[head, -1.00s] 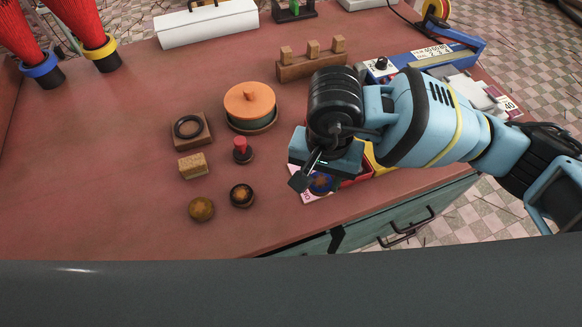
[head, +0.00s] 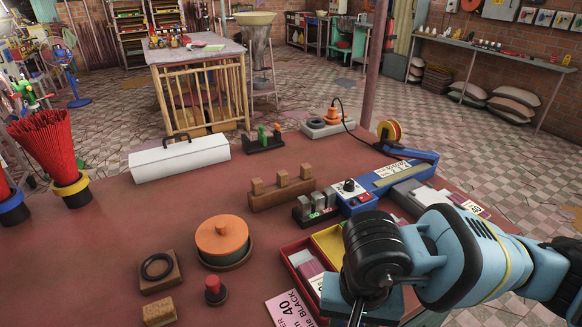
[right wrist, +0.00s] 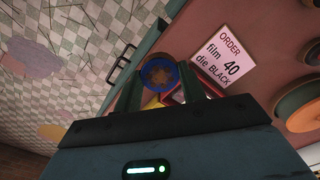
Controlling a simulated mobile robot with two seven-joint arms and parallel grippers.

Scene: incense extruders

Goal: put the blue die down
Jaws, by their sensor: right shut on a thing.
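The blue die (right wrist: 158,74), a round piece with a blue rim and a brown star-marked face, sits between the fingers of my right gripper (right wrist: 160,94) in the right wrist view. The gripper is shut on it. In the head view my right gripper (head: 357,314) is at the bottom edge, over the front right of the table, and hides the die. I cannot tell the die's height above the surface. The order card (head: 289,310) lies left of the gripper; it also shows in the right wrist view (right wrist: 226,56), reading film 40, die BLACK. My left gripper is not in view.
A red tray (head: 286,250) and a yellow tray (head: 326,241) lie beside my right arm. To the left are an orange-lidded pot (head: 222,236), a red-knobbed piece (head: 214,291) and a black ring on a wooden block (head: 158,268). Bare tabletop (head: 110,235) lies further left.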

